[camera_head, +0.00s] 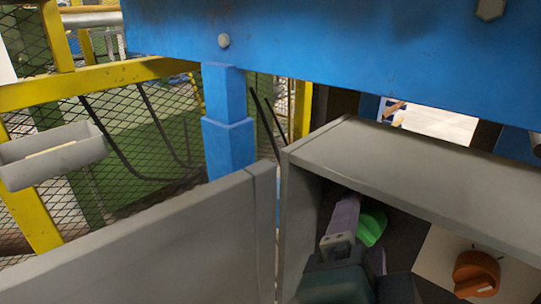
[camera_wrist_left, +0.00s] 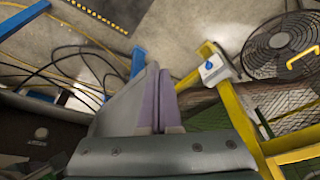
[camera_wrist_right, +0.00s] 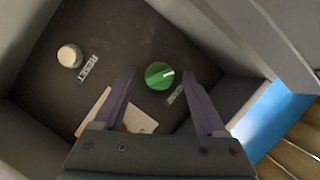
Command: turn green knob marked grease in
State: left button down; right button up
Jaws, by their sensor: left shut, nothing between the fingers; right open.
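The green knob (camera_head: 371,227) sits on the dark panel inside a grey box, partly hidden by my right gripper (camera_head: 352,232). In the right wrist view the round green knob (camera_wrist_right: 159,75) with a light pointer line shows between the two spread fingertips of my right gripper (camera_wrist_right: 158,80). The gripper is open; whether the fingers touch the knob I cannot tell. A small label (camera_wrist_right: 174,95) beside the knob is partly covered and unreadable. My left gripper (camera_wrist_left: 159,72) is shut and empty, away from the box; it is outside the head view.
The grey box (camera_head: 410,175) has walls close around my right gripper, and its door (camera_head: 150,250) stands open at left. An orange knob (camera_head: 476,272) is on a white plate to the right. A whitish button (camera_wrist_right: 70,55) is marked RESET. A blue beam (camera_head: 330,40) runs above.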

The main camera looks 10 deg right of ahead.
jog(key=shift+w+d, duration=0.1)
jog(key=shift+w, duration=0.15)
jog(key=shift+s, duration=0.15)
jog(key=shift+f, duration=0.1)
jog(key=shift+c, duration=0.6)
grip_shut()
